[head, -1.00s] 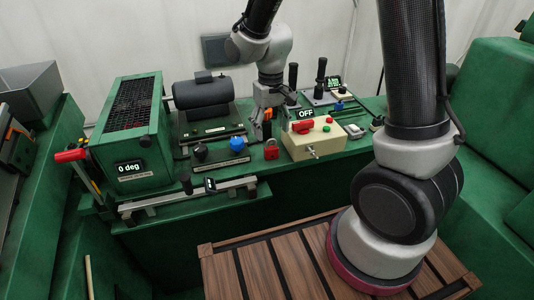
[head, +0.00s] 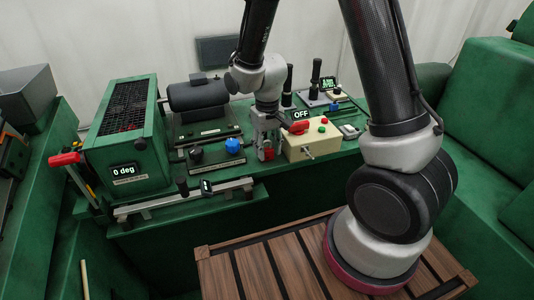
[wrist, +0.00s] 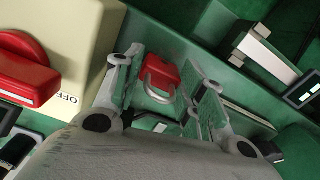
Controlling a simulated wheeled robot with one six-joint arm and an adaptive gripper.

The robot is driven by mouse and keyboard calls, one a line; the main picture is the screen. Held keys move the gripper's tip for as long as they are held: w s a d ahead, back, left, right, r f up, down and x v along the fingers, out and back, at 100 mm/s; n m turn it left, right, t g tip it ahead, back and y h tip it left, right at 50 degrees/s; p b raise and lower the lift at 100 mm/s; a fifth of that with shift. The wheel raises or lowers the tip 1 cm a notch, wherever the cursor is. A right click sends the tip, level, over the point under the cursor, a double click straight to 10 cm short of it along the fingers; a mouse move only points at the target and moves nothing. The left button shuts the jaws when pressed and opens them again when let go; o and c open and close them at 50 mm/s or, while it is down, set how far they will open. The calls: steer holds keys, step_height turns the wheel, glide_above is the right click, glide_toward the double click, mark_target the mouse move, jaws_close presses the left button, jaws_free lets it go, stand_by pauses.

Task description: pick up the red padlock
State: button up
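The red padlock (wrist: 162,72) lies on the green bench top, with its grey shackle toward my wrist camera. In the wrist view it sits between the two fingers of my gripper (wrist: 166,88). The fingers are open, with a narrow gap showing on each side of the padlock. In the head view my gripper (head: 266,150) reaches down to the bench at the padlock's place and hides most of it. I cannot tell how far the fingertips reach down past its body.
A cream control box (head: 310,140) with a red switch handle (head: 299,127) and an OFF display stands close on the right. A blue knob (head: 233,146) and a black knob are to the left. A slide rail (head: 180,200) runs along the bench front.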

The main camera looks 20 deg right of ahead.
steer(key=shift+c, duration=0.9)
step_height(320, 180, up, 10)
